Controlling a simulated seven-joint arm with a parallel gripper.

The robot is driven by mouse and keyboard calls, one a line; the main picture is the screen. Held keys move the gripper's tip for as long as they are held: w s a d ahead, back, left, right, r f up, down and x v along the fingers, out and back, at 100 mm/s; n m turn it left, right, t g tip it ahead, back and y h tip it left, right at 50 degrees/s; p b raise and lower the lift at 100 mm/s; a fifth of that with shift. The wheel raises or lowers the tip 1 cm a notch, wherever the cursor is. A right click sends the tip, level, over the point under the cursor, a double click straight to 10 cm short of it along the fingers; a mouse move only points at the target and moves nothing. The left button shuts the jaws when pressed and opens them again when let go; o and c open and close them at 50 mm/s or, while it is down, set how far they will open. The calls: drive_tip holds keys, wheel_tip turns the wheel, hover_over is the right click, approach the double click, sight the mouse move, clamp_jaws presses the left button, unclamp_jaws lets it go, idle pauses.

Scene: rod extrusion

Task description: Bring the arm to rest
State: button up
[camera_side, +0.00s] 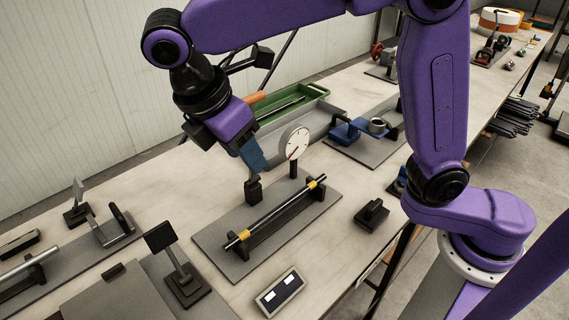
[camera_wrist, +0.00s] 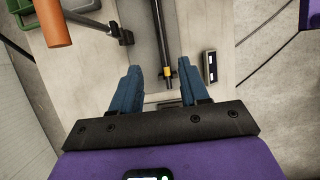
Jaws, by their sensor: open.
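My gripper (camera_side: 252,158) hangs from the purple arm above the back edge of a grey plate (camera_side: 211,237). In the wrist view its two blue fingers (camera_wrist: 159,87) are apart, with nothing between them. A dark rod (camera_side: 275,213) with yellow bands lies on a black holder on the plate, to the right of and below the gripper. The rod also shows in the wrist view (camera_wrist: 162,45), ahead of the fingers. A round white dial gauge (camera_side: 295,142) stands at the plate's back edge, close to the right of the gripper.
A green tray (camera_side: 318,91) and an orange cylinder (camera_wrist: 55,22) are behind the gripper. A small display box (camera_side: 280,293) lies at the table's front edge. A blue fixture (camera_side: 346,132) is farther back, and a black stand (camera_side: 184,281) is front left. Bare table lies between.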

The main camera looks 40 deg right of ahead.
drive_tip(key=s+d+f+m+y, duration=0.2)
drive_tip(key=s+d+f, duration=0.2)
drive_tip(key=s+d, duration=0.5)
drive_tip(key=s+d+f+m+y, duration=0.2)
drive_tip(key=s+d+f, duration=0.3)
drive_tip(key=s+d, duration=0.4)
drive_tip(key=d+m, duration=0.1)
drive_tip(key=d, duration=0.3)
drive_tip(key=shift+y, duration=0.4)
